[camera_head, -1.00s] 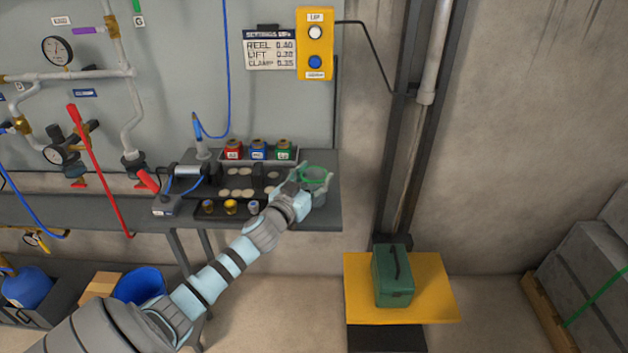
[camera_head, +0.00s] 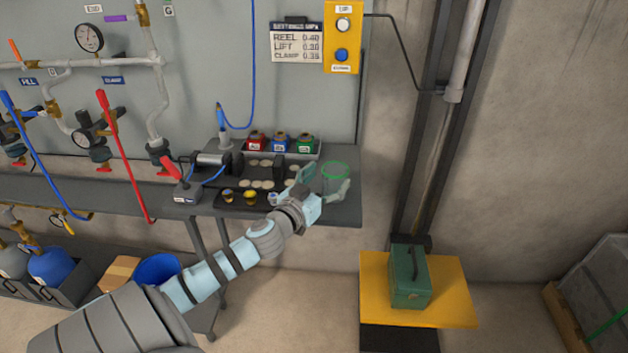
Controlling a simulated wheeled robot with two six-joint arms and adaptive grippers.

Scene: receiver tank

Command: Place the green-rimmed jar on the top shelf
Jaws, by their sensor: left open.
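The jar with the green rim (camera_head: 335,165) stands at the right end of the grey bench (camera_head: 345,213). Its rim is at the top, and its lower body is partly hidden by my left gripper. My left gripper (camera_head: 326,184) is open, with one finger to the left of the jar and the other at its right front. I cannot tell whether the fingers touch it. My right gripper is not in view. I cannot make out which surface is the top shelf.
Red, blue and green small jars (camera_head: 281,143) stand in a rack behind. A yellow control box (camera_head: 342,40) hangs on the wall above. A green case (camera_head: 409,275) sits on a yellow platform (camera_head: 455,300) to the lower right. Pipes and red levers are at left.

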